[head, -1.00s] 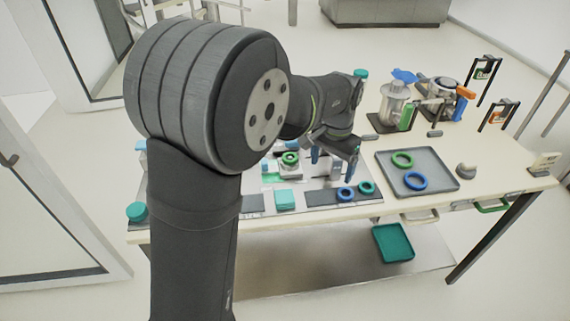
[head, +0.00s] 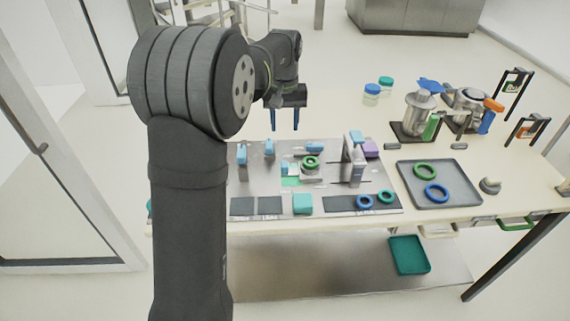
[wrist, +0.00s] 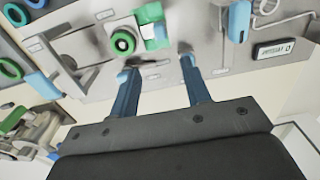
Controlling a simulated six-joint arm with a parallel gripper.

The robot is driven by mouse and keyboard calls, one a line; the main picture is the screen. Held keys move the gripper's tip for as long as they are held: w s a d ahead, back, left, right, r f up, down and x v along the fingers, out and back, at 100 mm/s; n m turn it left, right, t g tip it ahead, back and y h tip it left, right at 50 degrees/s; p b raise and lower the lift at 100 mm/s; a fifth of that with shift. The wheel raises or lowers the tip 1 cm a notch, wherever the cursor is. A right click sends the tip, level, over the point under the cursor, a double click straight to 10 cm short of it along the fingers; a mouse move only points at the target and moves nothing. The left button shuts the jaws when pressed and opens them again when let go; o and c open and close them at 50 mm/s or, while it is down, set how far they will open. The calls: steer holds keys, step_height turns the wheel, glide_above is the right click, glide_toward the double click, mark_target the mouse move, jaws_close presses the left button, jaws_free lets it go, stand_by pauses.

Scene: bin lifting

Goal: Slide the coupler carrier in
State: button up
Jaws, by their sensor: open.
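What looks like the coupler carrier (head: 311,172) is a pale grey block with a green ring on top, in the middle of the metal plate (head: 262,176). The green ring with a dark centre also shows in the wrist view (wrist: 122,42), beside a green and teal piece (wrist: 152,28). My gripper (head: 284,128) has two blue fingers, spread apart and empty, behind the carrier and a little to its left in the head view. In the wrist view the open fingers (wrist: 157,66) point toward the plate, with the carrier beyond the left fingertip. Nothing is between the fingers.
A grey upright with a blue top (head: 355,155) stands right of the carrier. Blue-topped pieces (head: 241,154) stand at the plate's left. A teal block (head: 303,204) and rings (head: 364,201) lie along the front. A grey tray (head: 452,169) with two rings is at right.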

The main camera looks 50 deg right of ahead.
mark_target(286, 163)
step_height(286, 163, down, 16)
steer(key=shift+r, duration=0.15)
stand_by(0.3)
steer(key=shift+s+d, duration=0.1)
jaws_close()
